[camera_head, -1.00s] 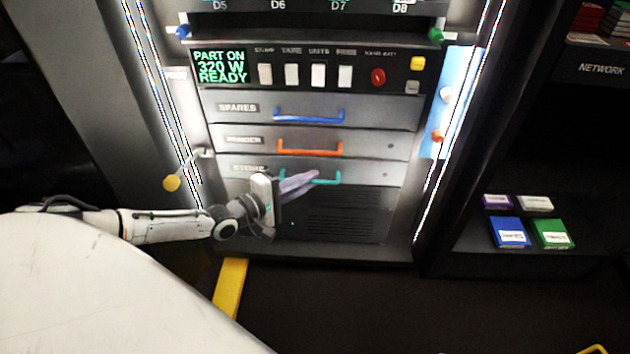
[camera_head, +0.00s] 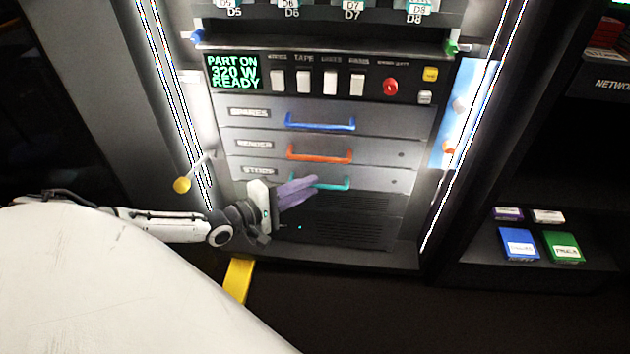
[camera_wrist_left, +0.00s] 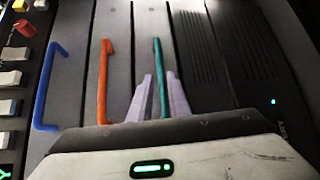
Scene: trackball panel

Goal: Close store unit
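The store unit (camera_head: 240,172) is the lowest of three grey drawers in the rack, with a teal handle (camera_head: 335,185). Its front looks about level with the drawers above; I cannot tell whether it stands out slightly. My left gripper (camera_head: 315,188) is at this handle, its pale purple fingers covering the handle's left part in the head view. In the left wrist view the teal handle (camera_wrist_left: 159,60) runs between the two fingertips (camera_wrist_left: 159,85), with narrow gaps beside it, so the gripper looks slightly open around it. My right gripper is not in view.
Above are the render unit with an orange handle (camera_head: 320,157) and the spares unit with a blue handle (camera_head: 320,125). A switch panel (camera_head: 318,82) with a green display tops them. A yellow-knobbed lever (camera_head: 182,185) sticks out at left. A dark vent panel (camera_head: 345,225) lies below.

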